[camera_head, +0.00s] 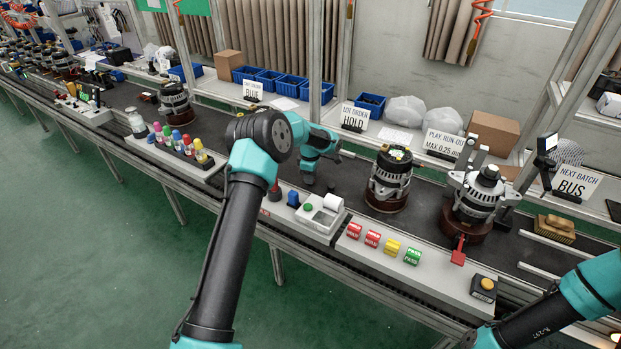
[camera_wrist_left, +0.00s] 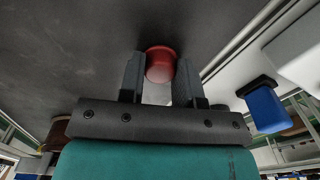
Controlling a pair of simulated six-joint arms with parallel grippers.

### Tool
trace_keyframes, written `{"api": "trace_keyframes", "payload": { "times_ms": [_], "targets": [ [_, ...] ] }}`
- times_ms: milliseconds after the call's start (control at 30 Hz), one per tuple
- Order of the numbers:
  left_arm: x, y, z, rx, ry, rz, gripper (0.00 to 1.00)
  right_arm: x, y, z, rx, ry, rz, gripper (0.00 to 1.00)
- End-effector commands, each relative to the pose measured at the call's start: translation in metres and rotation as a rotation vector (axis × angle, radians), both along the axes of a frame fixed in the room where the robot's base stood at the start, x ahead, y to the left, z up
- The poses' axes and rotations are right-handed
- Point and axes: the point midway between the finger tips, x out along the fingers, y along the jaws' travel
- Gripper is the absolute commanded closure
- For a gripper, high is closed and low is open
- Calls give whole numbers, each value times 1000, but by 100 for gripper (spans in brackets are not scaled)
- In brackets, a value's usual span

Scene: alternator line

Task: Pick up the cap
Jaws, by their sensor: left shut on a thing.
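In the left wrist view, my left gripper (camera_wrist_left: 158,80) has its two grey fingers on either side of a small round red cap (camera_wrist_left: 160,63) and is shut on it. The cap sits at the fingertips, with the dark belt surface behind it. A pale patch shows between the fingers below the cap. In the head view, my left gripper (camera_head: 308,180) points down over the belt, behind the white panel with the printer. The cap cannot be made out at the fingertips there. My right arm enters at the lower right, but its gripper is outside the picture.
A blue block (camera_head: 293,198) stands near the left gripper and shows in the wrist view (camera_wrist_left: 265,108). Alternators stand to the right (camera_head: 390,180) (camera_head: 478,192). A panel with several coloured bottles (camera_head: 185,144) lies left. Some dark belt is clear around the gripper.

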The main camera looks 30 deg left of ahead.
Motion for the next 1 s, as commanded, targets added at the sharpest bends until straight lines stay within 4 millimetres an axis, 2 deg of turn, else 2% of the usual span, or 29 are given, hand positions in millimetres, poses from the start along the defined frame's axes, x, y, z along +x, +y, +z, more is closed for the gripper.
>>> {"api": "trace_keyframes", "payload": {
  "times_ms": [167,600,767,1000],
  "targets": [
    [1,0,14,1,-3,0,90,0,0,0,0,0,0,57],
    [1,0,87,1,-3,0,90,0,0,0,0,0,0,57],
    [0,0,98,1,-1,0,90,0,0,0,0,0,0,57],
    [0,0,99,1,0,0,90,0,0,0,0,0,0,57]
  ]
}}
